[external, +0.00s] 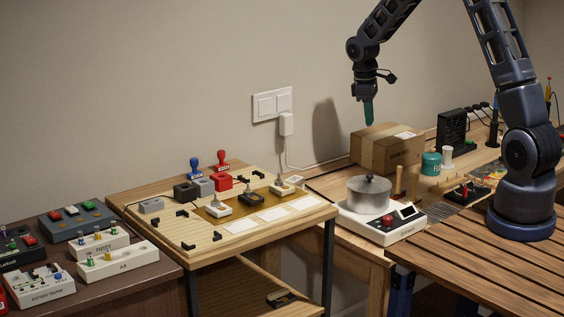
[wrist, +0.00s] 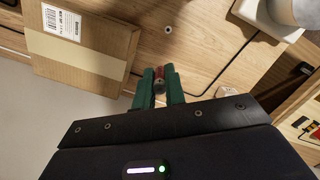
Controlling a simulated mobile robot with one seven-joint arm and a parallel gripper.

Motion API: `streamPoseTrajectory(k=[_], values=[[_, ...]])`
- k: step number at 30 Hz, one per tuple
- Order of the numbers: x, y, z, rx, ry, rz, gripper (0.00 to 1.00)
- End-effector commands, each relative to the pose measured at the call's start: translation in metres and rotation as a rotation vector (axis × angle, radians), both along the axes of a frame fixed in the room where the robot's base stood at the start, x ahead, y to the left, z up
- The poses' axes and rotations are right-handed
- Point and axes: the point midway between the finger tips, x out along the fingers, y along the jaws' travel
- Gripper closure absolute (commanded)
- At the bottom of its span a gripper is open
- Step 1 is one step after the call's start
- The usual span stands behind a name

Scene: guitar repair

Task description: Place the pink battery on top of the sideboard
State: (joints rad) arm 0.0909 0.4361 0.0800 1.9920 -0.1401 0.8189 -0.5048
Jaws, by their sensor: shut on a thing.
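The battery cannot be made out in the external view. The dark brown cabinet at the lower left, apparently the sideboard (external: 120,282), is far to the left of my gripper. Its top carries battery holders and a battery tester.
The cardboard box (external: 385,153) stands below my gripper. A wooden bench (external: 275,238) with blocks, levers and stamps lies between there and the cabinet.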

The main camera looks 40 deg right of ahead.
Motion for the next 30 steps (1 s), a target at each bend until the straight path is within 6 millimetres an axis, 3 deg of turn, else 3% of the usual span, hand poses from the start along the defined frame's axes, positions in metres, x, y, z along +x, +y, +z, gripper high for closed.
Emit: streamPoseTrajectory(k=[6, 11, 24, 30], values=[[0.001, 0.0, 0.022, 0.0, 0.0, -0.003, 1.0], [0.008, 0.003, 0.014, 0.0, 0.001, -0.053, 1.0], [0.059, 0.022, -0.08, 0.0, -0.001, -0.438, 1.0], [0.071, 0.027, -0.107, 0.0, 0.0, -0.554, 1.0]])
